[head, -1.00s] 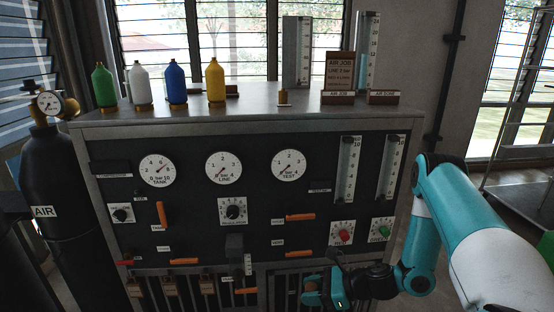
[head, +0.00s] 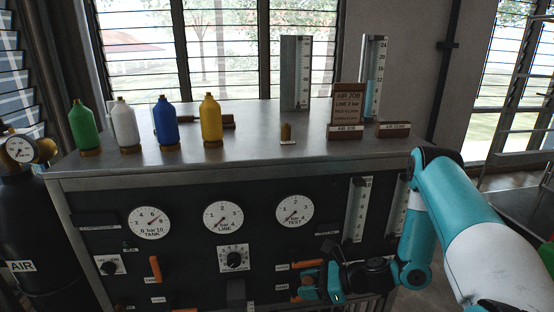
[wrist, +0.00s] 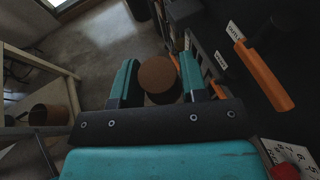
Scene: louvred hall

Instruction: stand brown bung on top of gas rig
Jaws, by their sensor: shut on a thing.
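The gas rig (head: 180,183) is a wide cabinet with a grey flat top and a dark front panel of gauges, valves and handles. My gripper (head: 312,281) is in front of this panel, below the top edge, by an orange handle. In the wrist view my gripper (wrist: 158,77) is shut on the brown bung (wrist: 157,75), a round brown piece between the two teal fingers. Its lower part is partly hidden by the gripper. I cannot make the bung out clearly in the head view.
Green (head: 83,128), white (head: 125,126), blue (head: 165,124) and yellow (head: 211,120) bottles stand on the top at left. A small brass-coloured piece (head: 286,132), a sign (head: 346,105) and tall gauges stand at right.

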